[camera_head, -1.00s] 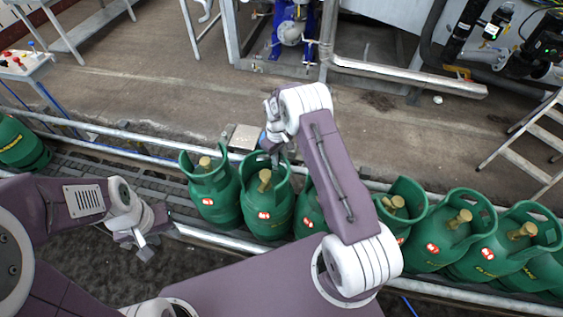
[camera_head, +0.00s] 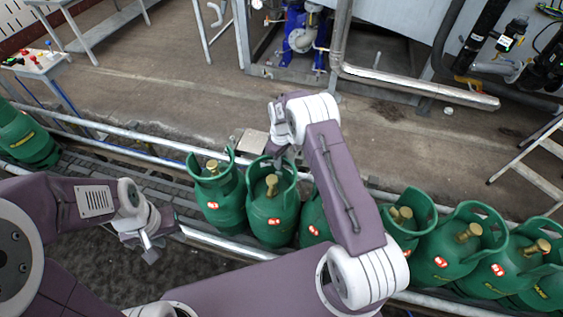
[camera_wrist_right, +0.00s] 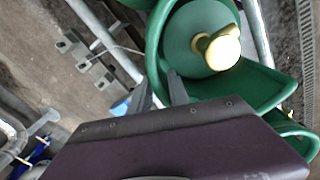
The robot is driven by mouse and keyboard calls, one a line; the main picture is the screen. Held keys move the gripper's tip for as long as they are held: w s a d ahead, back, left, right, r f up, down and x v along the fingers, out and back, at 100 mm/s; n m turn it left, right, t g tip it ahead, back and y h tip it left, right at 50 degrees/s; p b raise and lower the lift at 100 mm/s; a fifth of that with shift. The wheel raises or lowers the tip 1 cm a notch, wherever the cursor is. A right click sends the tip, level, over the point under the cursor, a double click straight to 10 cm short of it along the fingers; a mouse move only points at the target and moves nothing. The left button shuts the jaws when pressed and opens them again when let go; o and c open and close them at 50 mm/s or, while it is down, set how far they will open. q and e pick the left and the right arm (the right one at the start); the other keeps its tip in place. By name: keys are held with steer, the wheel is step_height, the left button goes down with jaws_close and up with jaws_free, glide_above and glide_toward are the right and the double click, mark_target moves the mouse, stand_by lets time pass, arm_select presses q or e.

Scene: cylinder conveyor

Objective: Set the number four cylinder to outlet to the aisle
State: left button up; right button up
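Green gas cylinders with red-and-white number tags stand in a row on the conveyor. The tag digits are too small to read, so I cannot tell which is number four. My right gripper (camera_head: 286,157) is at the upper collar of the second cylinder from the left of the main row (camera_head: 272,217). In the right wrist view, its two grey fingers (camera_wrist_right: 161,94) are apart, at the rim of a green collar (camera_wrist_right: 158,50) around a brass valve (camera_wrist_right: 217,49). My left gripper (camera_head: 149,247) hangs empty near the conveyor's front rail; its finger gap is unclear.
The first cylinder of the main row (camera_head: 218,200) stands close on the left. More cylinders (camera_head: 440,255) crowd the right, partly behind my arm. One cylinder (camera_head: 25,142) stands far left. The conveyor rollers (camera_head: 125,175) between are clear. Rails (camera_head: 110,127) border the belt.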

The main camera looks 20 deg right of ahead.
steer(key=shift+o, duration=0.2)
step_height(320, 180, up, 9)
stand_by(0.5)
